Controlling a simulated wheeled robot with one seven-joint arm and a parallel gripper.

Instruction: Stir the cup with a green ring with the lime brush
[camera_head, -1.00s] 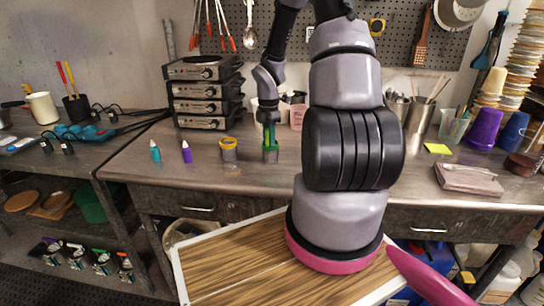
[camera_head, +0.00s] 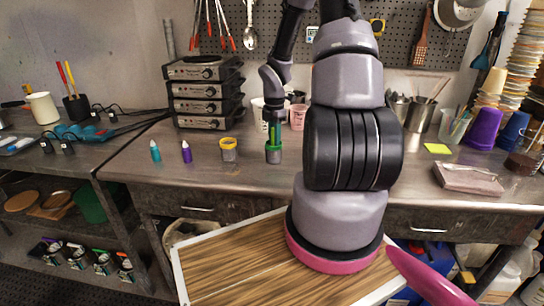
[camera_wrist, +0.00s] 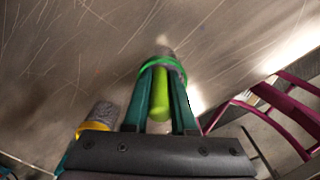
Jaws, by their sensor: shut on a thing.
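The cup with a green ring (camera_head: 273,156) stands upright on the steel bench, below my gripper (camera_head: 274,134). In the wrist view its green ring (camera_wrist: 150,62) shows just beyond my fingertips (camera_wrist: 162,72). My gripper is shut on the lime brush (camera_wrist: 160,100), whose lime handle lies between the teal fingers. The brush's lower end is hidden by the fingers and cup, so I cannot tell how deep it reaches into the cup.
A cup with a yellow ring (camera_head: 228,152) stands left of the green-ringed cup. Purple (camera_head: 187,153) and teal (camera_head: 155,153) bottles stand further left. Stacked grey devices (camera_head: 206,95) and a pink cup (camera_head: 298,118) are behind. The bench front is clear.

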